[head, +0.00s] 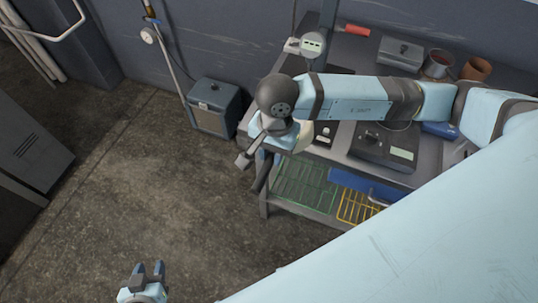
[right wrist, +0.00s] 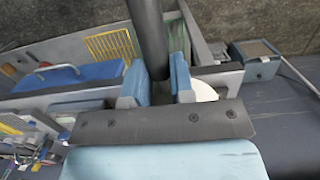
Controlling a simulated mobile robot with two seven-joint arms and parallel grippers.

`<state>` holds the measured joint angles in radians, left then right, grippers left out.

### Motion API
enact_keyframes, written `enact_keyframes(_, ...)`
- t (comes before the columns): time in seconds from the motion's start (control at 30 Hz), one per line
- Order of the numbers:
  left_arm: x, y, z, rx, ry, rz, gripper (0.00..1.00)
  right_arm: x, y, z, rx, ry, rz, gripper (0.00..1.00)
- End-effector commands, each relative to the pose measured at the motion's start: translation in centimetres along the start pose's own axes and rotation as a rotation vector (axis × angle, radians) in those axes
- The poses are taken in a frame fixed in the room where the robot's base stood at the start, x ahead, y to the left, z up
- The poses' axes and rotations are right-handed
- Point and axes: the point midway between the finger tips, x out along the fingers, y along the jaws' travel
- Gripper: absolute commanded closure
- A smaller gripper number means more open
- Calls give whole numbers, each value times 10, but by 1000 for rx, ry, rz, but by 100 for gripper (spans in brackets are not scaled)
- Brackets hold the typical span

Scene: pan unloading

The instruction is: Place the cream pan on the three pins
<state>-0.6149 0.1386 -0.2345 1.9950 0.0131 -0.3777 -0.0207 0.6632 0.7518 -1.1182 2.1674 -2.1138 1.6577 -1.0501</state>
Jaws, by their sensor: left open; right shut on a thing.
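My right gripper (right wrist: 160,82) is shut on a thick dark handle (right wrist: 149,28), which runs up and away between its blue fingers in the right wrist view. A cream patch, which looks like part of the cream pan (right wrist: 205,91), shows beside the right-hand finger; the palm hides the rest. In the head view, a small cream edge (head: 304,136) shows by my right wrist at the bench's left end, and the wrist covers most of it. My left gripper (head: 149,270) is open and empty over the floor at the bottom. I cannot make out the three pins.
The grey workbench (head: 335,146) carries a dark case (head: 384,146), a grey metal box (head: 400,52) and two cups (head: 437,65). Green (head: 305,186) and yellow (head: 359,207) wire racks lie below. A blue-grey cabinet (head: 215,107) stands by the wall.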

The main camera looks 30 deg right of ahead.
Motion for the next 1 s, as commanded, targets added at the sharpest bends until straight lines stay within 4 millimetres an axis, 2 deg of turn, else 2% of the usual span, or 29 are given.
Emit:
enact_keyframes(0.33,1,0,1,1,1,0,57,10,0,-27,1,1,0,100)
enact_keyframes(1.0,-6,0,-8,1,-1,0,57,2,0,-80,2,1,-1,100)
